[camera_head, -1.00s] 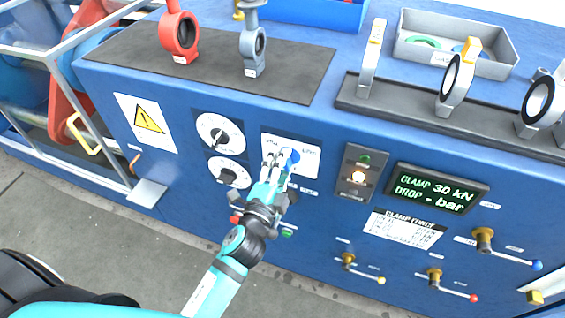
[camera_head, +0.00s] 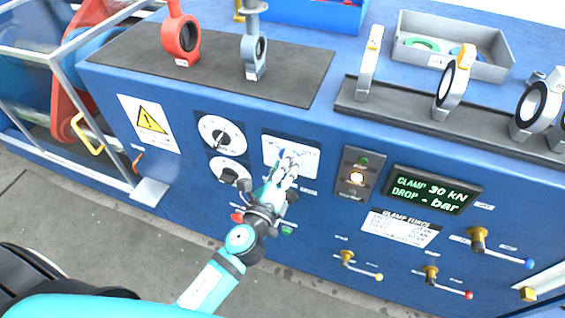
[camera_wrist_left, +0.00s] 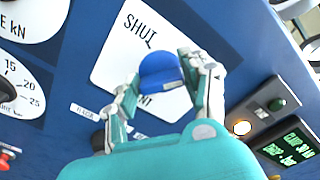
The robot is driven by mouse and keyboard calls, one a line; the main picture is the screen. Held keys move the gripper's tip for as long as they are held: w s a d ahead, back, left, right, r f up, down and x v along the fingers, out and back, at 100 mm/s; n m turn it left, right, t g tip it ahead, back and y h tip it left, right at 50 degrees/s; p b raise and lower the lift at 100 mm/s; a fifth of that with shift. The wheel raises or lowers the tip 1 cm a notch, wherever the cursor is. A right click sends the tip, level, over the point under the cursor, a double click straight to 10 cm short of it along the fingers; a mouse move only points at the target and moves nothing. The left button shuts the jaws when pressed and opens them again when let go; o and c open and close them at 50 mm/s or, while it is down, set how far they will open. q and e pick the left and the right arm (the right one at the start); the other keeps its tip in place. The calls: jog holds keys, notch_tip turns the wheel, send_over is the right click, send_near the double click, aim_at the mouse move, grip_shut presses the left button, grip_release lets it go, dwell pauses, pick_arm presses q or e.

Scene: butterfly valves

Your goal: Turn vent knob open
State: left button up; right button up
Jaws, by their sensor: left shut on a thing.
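The vent knob (camera_wrist_left: 160,72) is a round blue knob on a white plate (camera_wrist_left: 120,45) marked "SHUT" above it, with lettering ending in "NT" below, partly covered. My left gripper (camera_wrist_left: 165,85) has its fingers on either side of the knob and is shut on it. In the head view the left gripper (camera_head: 288,160) reaches the white plate from below and hides much of it; a little blue of the knob shows at the fingertips. The knob's pointer direction is hard to tell. My right gripper is not in view.
Two dials (camera_head: 221,134) sit left of the plate. An indicator panel with a lit lamp (camera_head: 357,178) and a green display (camera_head: 432,191) are to the right. Levers with coloured tips (camera_head: 467,295) stick out lower right. Valves stand on the bench top.

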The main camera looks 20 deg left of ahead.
pick_arm(q)
jog(key=shift+d+m+p, duration=0.1)
jog(key=shift+m+p, duration=0.55)
jog(key=shift+m, duration=1.55)
jog(key=o, duration=1.2)
jog(key=shift+c, duration=0.2)
jog(key=s, duration=1.2)
jog(key=shift+a, duration=0.2)
